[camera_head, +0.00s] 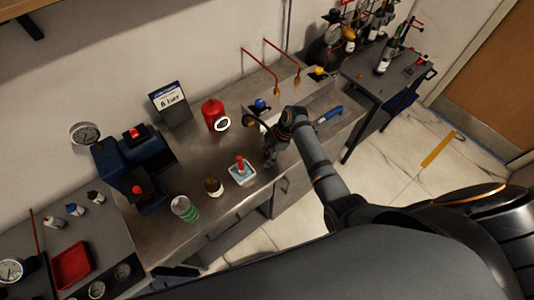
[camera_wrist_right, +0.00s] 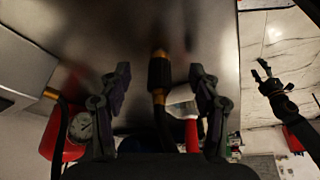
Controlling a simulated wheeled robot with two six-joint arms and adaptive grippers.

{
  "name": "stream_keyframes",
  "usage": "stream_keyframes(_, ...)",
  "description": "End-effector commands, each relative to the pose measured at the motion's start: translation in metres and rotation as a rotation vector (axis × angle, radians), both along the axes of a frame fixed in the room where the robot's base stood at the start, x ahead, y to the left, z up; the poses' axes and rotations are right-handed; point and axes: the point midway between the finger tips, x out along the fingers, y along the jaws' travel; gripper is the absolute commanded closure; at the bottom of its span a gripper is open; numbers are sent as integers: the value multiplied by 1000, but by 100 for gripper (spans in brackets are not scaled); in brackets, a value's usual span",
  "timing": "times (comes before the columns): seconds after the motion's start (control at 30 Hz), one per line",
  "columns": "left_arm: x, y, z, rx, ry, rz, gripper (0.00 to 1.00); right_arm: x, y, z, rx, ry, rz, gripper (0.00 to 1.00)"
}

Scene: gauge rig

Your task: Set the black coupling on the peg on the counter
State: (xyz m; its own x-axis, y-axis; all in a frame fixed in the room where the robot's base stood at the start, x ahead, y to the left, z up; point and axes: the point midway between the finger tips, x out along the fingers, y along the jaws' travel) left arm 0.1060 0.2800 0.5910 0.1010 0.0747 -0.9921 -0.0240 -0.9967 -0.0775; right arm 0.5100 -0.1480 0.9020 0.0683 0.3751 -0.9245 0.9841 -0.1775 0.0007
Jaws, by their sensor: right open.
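The black coupling (camera_wrist_right: 159,72), a dark cylinder with brass ends, is between the fingers of my right gripper (camera_wrist_right: 160,85) in the right wrist view. The fingers are open, with gaps on both sides of it. In the head view my right gripper (camera_head: 270,157) is low over the counter and hides most of the coupling. My left gripper (camera_wrist_right: 262,72) shows only in the right wrist view, empty, over the floor, with fingers apart.
A blue-handled tool (camera_head: 329,115) lies to the right. The front counter is partly clear.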

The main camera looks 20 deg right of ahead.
Motion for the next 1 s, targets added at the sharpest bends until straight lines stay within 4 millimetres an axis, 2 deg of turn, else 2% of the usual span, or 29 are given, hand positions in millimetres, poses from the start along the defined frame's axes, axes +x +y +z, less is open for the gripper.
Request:
stream_keyframes(0.17,-1,1,0,1,1,0,40,0,-8,18,-2,-4,-1,37)
stream_keyframes(0.4,0,0,0,0,1,0,40,-4,-31,72,-4,-5,0,37)
stream_keyframes(0.6,0,-1,0,-1,0,0,40,-7,-43,103,-1,-3,-1,37)
stream_keyframes(0.73,0,-1,0,-1,0,0,40,-8,-45,110,-1,0,1,37)
stream_keyframes(1.0,0,-1,0,-1,0,0,40,-8,-45,111,0,0,0,37)
